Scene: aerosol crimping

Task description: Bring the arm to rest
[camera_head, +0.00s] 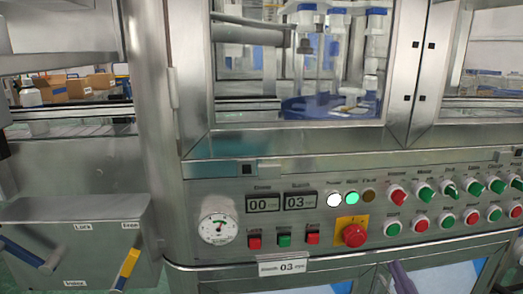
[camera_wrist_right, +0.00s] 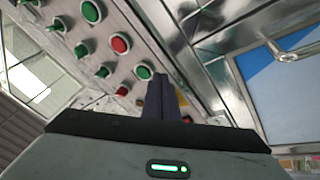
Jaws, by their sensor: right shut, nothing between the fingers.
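My right gripper (camera_head: 400,278) shows at the bottom edge of the head view, as dark purple fingers in front of the machine's lower doors. In the right wrist view its fingers (camera_wrist_right: 163,95) are pressed together with nothing between them. They point toward the lower part of the control panel (camera_wrist_right: 95,90), near its green and red buttons. I cannot tell the exact gap, but no contact is visible.
The steel control panel (camera_head: 275,225) has a gauge (camera_head: 218,228), a red emergency knob (camera_head: 354,235) and several buttons. Behind glass is a blue turntable (camera_head: 300,107). A blue-and-white door panel (camera_wrist_right: 285,95) is at right.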

